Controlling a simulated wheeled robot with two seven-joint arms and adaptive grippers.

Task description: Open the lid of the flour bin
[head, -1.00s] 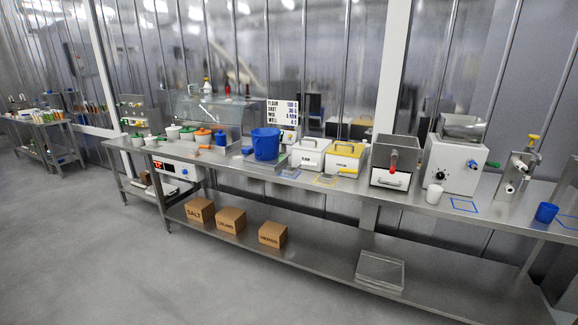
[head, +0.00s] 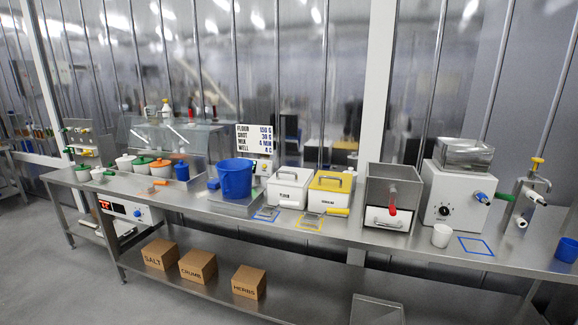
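The flour bin (head: 287,190) is a white box with a dark label, on the steel counter near the middle of the head view. Its white lid (head: 291,176) with a handle on top lies shut on it. A similar bin with a yellow lid (head: 331,181) stands close on its right. Neither of my grippers shows in the head view.
A blue bucket (head: 235,179) stands left of the flour bin. A steel box with a red handle (head: 390,197) stands to the right, then a white machine (head: 456,196). Boxes, one marked salt (head: 160,254), sit on the lower shelf. Floor (head: 60,285) at left is clear.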

